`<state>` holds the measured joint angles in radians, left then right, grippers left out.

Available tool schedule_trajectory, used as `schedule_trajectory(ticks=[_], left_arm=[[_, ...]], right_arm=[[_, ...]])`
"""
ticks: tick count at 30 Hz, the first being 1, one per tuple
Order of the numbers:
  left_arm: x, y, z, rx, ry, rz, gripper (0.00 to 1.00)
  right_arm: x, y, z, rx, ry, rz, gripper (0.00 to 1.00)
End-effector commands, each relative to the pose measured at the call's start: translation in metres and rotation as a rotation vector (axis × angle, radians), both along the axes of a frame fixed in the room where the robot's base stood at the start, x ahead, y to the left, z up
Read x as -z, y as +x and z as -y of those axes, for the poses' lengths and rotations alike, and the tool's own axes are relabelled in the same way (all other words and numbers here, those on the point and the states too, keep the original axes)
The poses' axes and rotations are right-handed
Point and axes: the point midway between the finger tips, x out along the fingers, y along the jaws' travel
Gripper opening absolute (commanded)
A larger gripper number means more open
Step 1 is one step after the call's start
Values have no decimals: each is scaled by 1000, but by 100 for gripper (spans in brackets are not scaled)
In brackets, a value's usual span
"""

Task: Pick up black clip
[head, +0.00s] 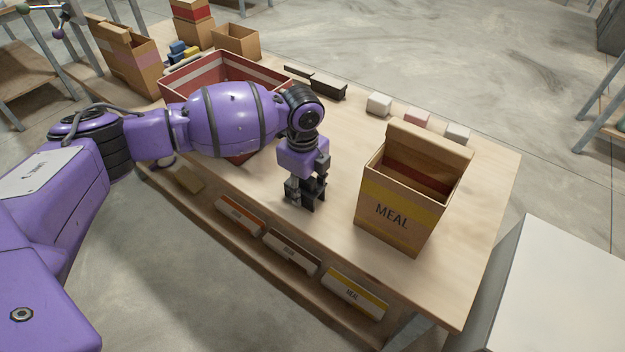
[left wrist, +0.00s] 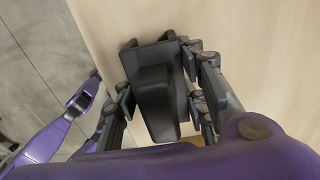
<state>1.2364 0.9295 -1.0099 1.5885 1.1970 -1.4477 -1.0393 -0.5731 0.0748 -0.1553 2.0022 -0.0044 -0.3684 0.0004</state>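The black clip (left wrist: 157,95) lies on the pale wooden table in the left wrist view, with a raised block along its middle. My left gripper (head: 305,194) points down at the table, left of the meal box in the head view. In the left wrist view its fingers (left wrist: 162,88) stand on both sides of the clip, close to its edges. A narrow gap shows on the lower right, so the fingers look open around it. In the head view the clip is hard to tell from the dark fingers.
An open meal box (head: 394,213) stands right of the gripper. A red-lined crate (head: 176,83) is behind my left arm. A dark holder (head: 328,86) and small pale blocks (head: 379,103) line the far edge. Labelled bins (head: 290,251) sit under the front edge.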

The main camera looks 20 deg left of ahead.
Motion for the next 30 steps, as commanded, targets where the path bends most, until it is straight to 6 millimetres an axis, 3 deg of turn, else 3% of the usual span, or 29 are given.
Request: schedule_trajectory(ticks=[11,19,26,30], left_arm=[[-3,0,0,-1,0,1,17],[-32,1,0,-1,-1,3,17],[-77,-31,19,4,-1,4,17],[-101,-60,37,6,-2,2,17]], right_arm=[[0,0,0,-1,-1,0,40],[-4,9,-1,-5,1,16,40],[-14,16,-1,-4,2,33,40],[-17,15,0,-1,2,33,40]])
